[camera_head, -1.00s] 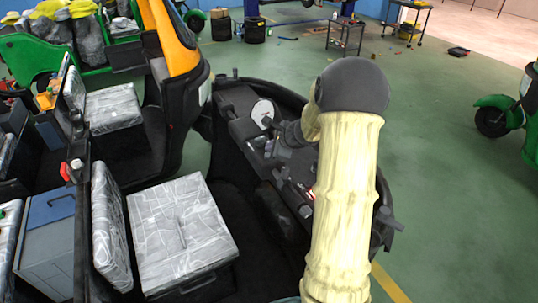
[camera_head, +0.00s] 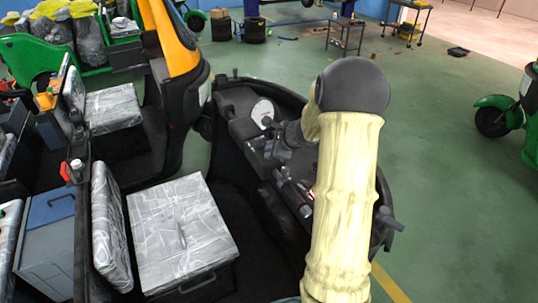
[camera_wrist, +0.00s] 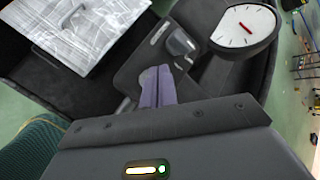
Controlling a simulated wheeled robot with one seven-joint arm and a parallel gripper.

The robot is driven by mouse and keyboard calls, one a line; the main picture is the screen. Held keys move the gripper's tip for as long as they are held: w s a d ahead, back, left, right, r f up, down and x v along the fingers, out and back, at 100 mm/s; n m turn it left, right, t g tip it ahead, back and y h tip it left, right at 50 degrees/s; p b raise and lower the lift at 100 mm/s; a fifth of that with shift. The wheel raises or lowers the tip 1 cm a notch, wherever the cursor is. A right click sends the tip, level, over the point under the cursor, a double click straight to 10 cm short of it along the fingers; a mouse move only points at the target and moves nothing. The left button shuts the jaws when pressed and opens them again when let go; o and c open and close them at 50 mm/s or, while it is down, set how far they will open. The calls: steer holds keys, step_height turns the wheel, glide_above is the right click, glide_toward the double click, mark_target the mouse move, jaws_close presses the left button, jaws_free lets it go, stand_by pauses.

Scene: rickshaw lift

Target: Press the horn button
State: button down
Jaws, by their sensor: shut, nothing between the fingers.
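The rickshaw's dark dashboard (camera_head: 238,98) curves around the front of the cab, and it also fills the upper middle of the wrist view. A round white gauge (camera_wrist: 244,27) with a red needle sits on it; it shows in the head view too (camera_head: 262,112). A small panel (camera_wrist: 145,65) left of the gauge carries a slot and a small greyish switch area (camera_wrist: 181,43). I cannot tell for certain which part is the horn button. My gripper (camera_wrist: 157,78) has purple-grey fingers, shut and empty, over this panel just below the switch area. Contact cannot be told.
A plastic-wrapped seat (camera_head: 182,228) lies left of the dashboard. A dark handlebar grip (camera_head: 390,218) sticks out at the right. My pale arm hides the dashboard's right part. Green floor (camera_head: 440,180) is open to the right.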

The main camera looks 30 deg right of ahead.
steer(key=shift+f, duration=0.1)
steer(key=shift+f+b, duration=0.3)
steer(key=shift+b, duration=0.3)
steer(key=shift+f+b, duration=0.5)
steer(key=shift+b, duration=0.05)
stand_by(1.1)
steer(key=shift+s+r+p, duration=0.1)
steer(key=shift+r+p, duration=0.55)
steer(key=shift+r, duration=0.3)
steer(key=shift+r+p, duration=2)
steer(key=shift+r, duration=0.55)
steer(key=shift+a, duration=0.1)
